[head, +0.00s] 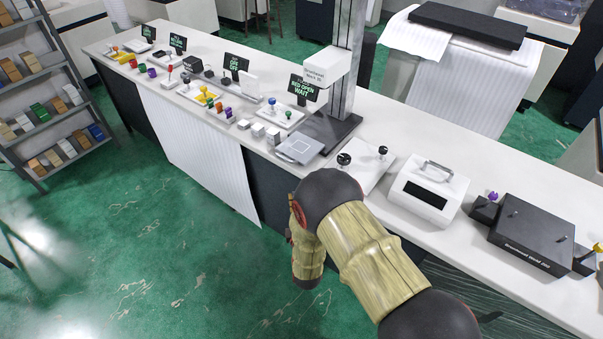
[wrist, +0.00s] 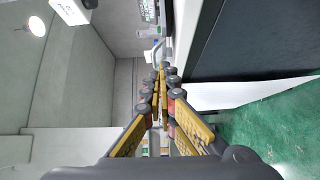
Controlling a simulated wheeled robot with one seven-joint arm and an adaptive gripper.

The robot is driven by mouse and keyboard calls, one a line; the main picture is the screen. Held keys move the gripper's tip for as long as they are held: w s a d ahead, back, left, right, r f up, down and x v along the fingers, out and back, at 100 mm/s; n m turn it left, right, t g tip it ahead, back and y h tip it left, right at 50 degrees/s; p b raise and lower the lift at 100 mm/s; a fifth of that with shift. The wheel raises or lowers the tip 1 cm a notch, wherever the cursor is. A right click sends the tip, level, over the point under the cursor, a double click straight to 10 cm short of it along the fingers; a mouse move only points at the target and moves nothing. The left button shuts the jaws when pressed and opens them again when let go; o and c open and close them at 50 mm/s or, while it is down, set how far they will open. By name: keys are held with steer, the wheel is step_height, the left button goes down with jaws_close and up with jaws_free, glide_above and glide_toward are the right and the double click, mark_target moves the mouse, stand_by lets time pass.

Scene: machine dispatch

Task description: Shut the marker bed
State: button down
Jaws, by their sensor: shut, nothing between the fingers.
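The marking machine has a white head (head: 327,66) on a grey column (head: 350,45) above a dark base (head: 335,128). A flat grey plate, which looks like the marker bed (head: 300,148), sticks out from the base toward the counter's front edge. A black sign beside it (head: 308,90) reads "BED OPEN WAIT". My gripper (wrist: 163,68) shows in the wrist view with its yellow and dark fingers together and nothing between them. In the head view my arm is in front of the counter, below and right of the plate; the gripper is hidden there.
Right of the machine are a white panel with two black knobs (head: 366,171), a white handled box (head: 428,188) and a black box (head: 533,233). Small white blocks (head: 258,130) stand left of the plate. Green floor (head: 150,220) is free in front of the white counter (head: 480,235).

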mark_target(307, 170)
steer(key=shift+w+d+b, duration=0.25)
steer(key=shift+w+b, duration=0.25)
steer(key=shift+w, duration=1.7)
steer(key=shift+w+d+b, duration=0.2)
steer(key=shift+w+b, duration=0.35)
steer(key=shift+w, duration=1.6)
steer(key=shift+w+d+b, duration=0.25)
steer(key=shift+w+b, duration=0.25)
steer(key=shift+w, duration=1.7)
steer(key=w+d+b, duration=0.1)
steer(key=w, duration=0.1)
steer(key=w+d, duration=0.2)
steer(key=shift+f+b, duration=0.1)
steer(key=shift+b, duration=0.25)
